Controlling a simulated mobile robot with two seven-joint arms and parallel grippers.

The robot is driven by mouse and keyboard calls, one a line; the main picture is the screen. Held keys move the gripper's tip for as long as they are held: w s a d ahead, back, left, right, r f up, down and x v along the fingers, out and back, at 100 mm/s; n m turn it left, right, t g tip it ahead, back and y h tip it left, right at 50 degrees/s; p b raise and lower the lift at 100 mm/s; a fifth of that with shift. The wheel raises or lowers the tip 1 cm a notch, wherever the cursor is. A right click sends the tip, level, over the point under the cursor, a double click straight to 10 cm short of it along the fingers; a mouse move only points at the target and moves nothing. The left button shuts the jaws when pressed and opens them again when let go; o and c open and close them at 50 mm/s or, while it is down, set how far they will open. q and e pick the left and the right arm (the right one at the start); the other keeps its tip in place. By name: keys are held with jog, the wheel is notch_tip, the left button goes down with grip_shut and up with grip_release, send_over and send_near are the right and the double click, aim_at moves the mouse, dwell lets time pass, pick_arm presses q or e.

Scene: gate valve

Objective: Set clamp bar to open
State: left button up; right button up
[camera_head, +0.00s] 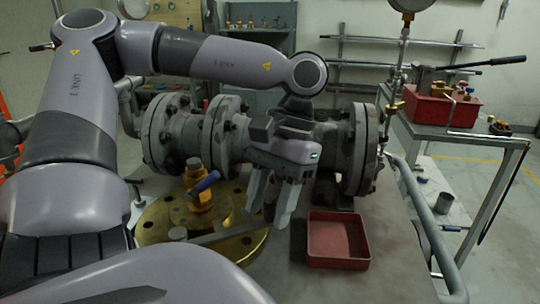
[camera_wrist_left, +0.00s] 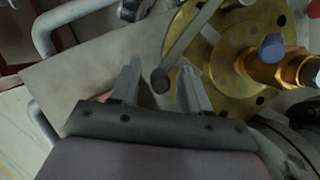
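The clamp bar (camera_head: 228,233) is a grey bar lying across the round brass flange (camera_head: 160,222) on the table. In the left wrist view, the bar (camera_wrist_left: 190,38) runs down to a dark rounded end (camera_wrist_left: 160,81). My left gripper (camera_head: 266,219) points down at the bar's right end. In the left wrist view, its two fingers (camera_wrist_left: 160,88) stand apart, with the dark end between them in the picture. I see gaps on both sides, so it does not look gripped. My right gripper is not in view.
A brass fitting with a blue handle (camera_head: 206,182) stands on the flange. A large grey flanged pipe (camera_head: 220,136) lies behind. An empty red tray (camera_head: 338,262) sits right of the gripper. A side table with a red bin (camera_head: 430,108) stands at right.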

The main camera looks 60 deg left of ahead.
pick_arm(q)
jog(key=p+v, duration=0.1)
jog(key=v, duration=0.6)
dwell(0.7)
